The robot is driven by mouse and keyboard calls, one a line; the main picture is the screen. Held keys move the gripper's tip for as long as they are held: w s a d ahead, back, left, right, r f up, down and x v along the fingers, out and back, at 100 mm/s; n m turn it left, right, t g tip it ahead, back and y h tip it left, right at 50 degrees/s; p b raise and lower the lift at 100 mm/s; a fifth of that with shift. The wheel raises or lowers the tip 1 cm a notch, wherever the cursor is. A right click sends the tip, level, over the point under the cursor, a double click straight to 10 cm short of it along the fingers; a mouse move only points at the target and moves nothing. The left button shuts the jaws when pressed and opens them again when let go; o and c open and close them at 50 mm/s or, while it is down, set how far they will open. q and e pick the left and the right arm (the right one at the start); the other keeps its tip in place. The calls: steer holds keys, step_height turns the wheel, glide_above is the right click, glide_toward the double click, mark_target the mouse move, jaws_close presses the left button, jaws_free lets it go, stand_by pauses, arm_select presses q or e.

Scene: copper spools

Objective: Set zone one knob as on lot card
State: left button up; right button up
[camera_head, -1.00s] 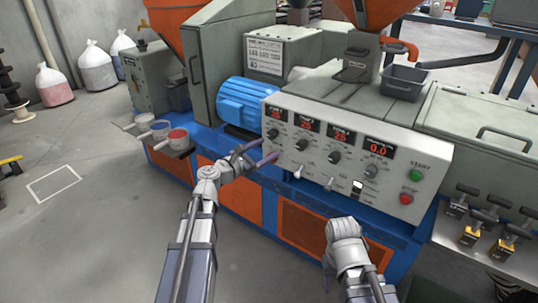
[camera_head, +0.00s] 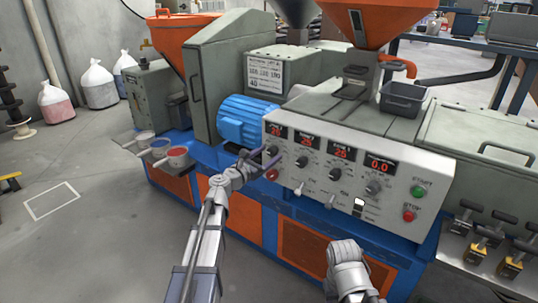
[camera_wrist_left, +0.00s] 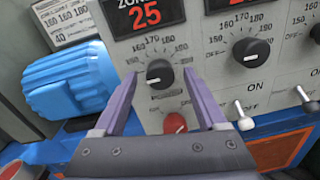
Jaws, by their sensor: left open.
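The zone one knob (camera_wrist_left: 159,74) is black and round, with a white mark towards its lower left, below a red display (camera_wrist_left: 146,13) reading 25. My left gripper (camera_wrist_left: 160,76) is open, with one purple-grey finger on each side of the knob; whether they touch it I cannot tell. In the head view the left gripper (camera_head: 262,160) is at the panel's left end and partly covers the knob. My right gripper's fingers are not visible.
The control panel (camera_head: 330,195) has more knobs, toggle switches (camera_head: 332,200), a green button (camera_head: 417,191) and a red button (camera_head: 409,215). A red round part (camera_wrist_left: 175,124) sits just below the zone one knob. A blue motor (camera_head: 243,118) stands left of the panel.

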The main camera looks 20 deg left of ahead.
arm_select(q)
steer(key=shift+w+d, duration=0.1)
steer(key=shift+w, duration=0.3)
jaws_close()
stand_by(0.4)
